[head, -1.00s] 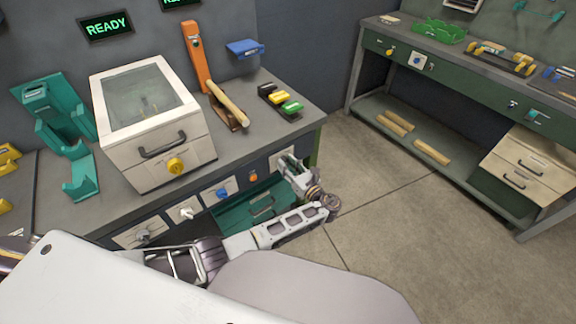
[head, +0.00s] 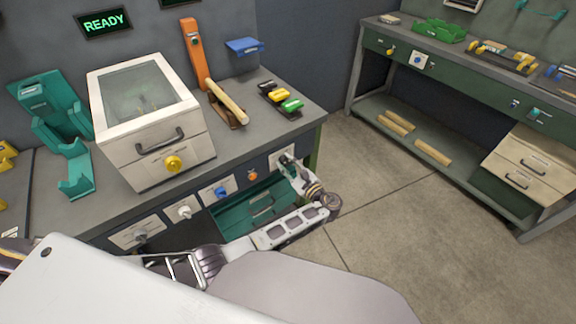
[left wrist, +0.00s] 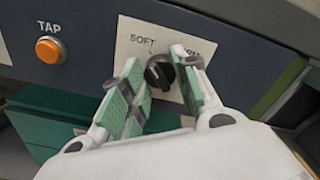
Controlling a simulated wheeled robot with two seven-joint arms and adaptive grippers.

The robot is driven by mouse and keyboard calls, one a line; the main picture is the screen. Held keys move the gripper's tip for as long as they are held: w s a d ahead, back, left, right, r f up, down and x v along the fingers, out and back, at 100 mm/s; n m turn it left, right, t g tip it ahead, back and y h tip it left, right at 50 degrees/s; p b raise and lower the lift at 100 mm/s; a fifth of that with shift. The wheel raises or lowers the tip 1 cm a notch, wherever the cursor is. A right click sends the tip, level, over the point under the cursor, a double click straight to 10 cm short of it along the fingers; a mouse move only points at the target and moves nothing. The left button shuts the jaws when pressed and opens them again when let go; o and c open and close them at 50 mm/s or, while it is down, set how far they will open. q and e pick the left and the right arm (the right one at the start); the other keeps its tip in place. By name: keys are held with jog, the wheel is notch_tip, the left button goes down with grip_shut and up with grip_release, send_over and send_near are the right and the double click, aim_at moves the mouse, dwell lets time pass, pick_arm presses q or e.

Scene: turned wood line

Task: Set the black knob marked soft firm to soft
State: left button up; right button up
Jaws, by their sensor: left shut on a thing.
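The black knob (left wrist: 159,71) sits on a pale plate (left wrist: 150,45) lettered SOFT on the left; the right-hand word is partly covered by a finger. A small light mark shows on the knob's face, but its exact setting is hard to tell. My left gripper (left wrist: 157,62) has its green-padded fingers on either side of the knob and is shut on it. In the head view my left gripper (head: 289,162) is at the right end of the bench front and hides the knob. My right gripper is not in view.
An orange TAP button (left wrist: 49,50) is just left of the plate. A teal drawer (head: 262,205) lies below it. Blue (head: 221,192) and white (head: 184,211) knobs are farther left. A lidded box (head: 155,130) stands on the bench. Open floor lies right.

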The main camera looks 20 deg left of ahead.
aim_at(281, 138)
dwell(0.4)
pick_arm(q)
jog(key=o, duration=1)
jog(key=shift+r, duration=0.25)
jog(key=shift+r, duration=4.8)
